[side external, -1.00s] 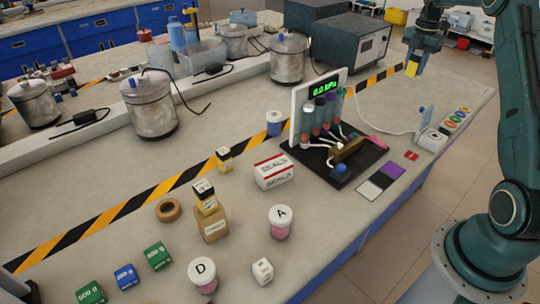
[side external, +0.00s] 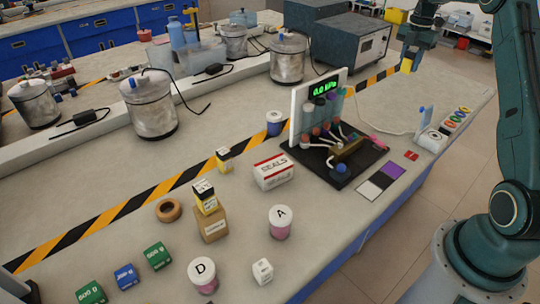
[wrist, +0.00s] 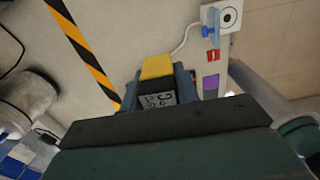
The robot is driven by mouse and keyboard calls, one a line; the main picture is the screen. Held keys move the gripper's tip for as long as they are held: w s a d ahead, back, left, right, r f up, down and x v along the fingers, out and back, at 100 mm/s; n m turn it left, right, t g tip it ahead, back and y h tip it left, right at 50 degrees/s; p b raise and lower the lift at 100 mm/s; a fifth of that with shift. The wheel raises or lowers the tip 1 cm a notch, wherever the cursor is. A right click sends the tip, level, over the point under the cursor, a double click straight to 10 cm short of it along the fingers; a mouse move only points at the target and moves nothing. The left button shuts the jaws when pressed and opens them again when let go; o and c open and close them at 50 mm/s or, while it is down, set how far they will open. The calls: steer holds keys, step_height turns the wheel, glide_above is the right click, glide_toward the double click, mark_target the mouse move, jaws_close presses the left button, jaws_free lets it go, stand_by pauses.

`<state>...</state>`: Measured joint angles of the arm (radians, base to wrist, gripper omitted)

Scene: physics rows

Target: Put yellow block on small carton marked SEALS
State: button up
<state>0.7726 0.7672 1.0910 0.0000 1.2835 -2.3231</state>
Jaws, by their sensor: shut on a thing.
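The small white carton marked SEALS (side external: 273,172) has red stripes and lies on the bench left of the black tubing board in the side view. My gripper (side external: 408,62) is high at the upper right, well apart from the carton. It is shut on the yellow block (side external: 405,67), whose lower part shows below the fingers. In the wrist view the yellow block (wrist: 157,67) sits between the fingers, with a black part and a pale printed label beside its yellow face. The carton is not visible in the wrist view.
A gauge panel (side external: 304,105) with tubes stands on a black board (side external: 368,162) right of the carton. Other yellow-black blocks stand on the bench (side external: 224,160) and on a brown carton (side external: 212,228). Jars A (side external: 281,222) and D (side external: 203,276) are nearer.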

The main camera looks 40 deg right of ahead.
steer(key=w+a+r+n, duration=0.2)
steer(key=w+a, duration=0.5)
steer(key=a, duration=0.5)
step_height(320, 180, up, 4)
steer(key=n, duration=0.7)
glide_above(273, 164)
steer(key=shift+s, duration=0.1)
steer(key=shift+f, duration=0.1)
step_height(273, 164, down, 20)
steer(key=shift+r, duration=0.1)
steer(key=o, duration=1)
